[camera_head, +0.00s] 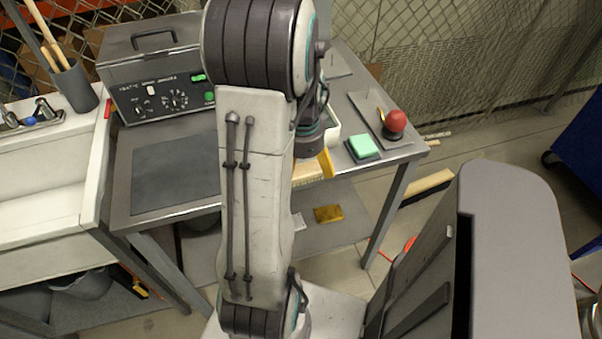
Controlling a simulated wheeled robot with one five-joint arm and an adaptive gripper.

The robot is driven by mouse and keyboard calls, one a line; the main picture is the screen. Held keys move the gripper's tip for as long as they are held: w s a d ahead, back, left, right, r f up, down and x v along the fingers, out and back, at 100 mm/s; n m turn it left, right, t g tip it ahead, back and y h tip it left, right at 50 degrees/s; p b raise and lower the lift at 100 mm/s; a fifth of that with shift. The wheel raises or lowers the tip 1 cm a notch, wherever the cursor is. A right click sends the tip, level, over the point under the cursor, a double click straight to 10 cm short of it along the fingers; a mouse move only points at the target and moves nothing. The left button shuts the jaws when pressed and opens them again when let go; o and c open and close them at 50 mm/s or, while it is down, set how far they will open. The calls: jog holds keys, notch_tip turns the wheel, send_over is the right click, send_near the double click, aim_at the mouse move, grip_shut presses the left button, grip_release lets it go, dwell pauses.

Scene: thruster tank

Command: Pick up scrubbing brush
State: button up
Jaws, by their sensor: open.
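A scrubbing brush (310,174) with a yellow back and pale bristles is at the front edge of the grey metal table (376,161). Its left part is hidden behind my arm. My arm stands upright in the middle of the view and bends over at the top. My gripper (312,148) points down just above the brush, mostly hidden by the arm link. It is open; its fingertips cannot be made out, nor whether they touch the brush.
A green sponge (363,147) and a red-knobbed tool on a plate (394,122) lie right of the brush. A grey machine (160,85) stands back left, beside a sink (40,200). A yellow block (328,214) lies on the lower shelf.

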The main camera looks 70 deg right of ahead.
jog(key=shift+f, duration=1.2)
jog(key=shift+c, duration=0.2)
jog(key=c, duration=1.3)
jog(key=shift+r, duration=0.1)
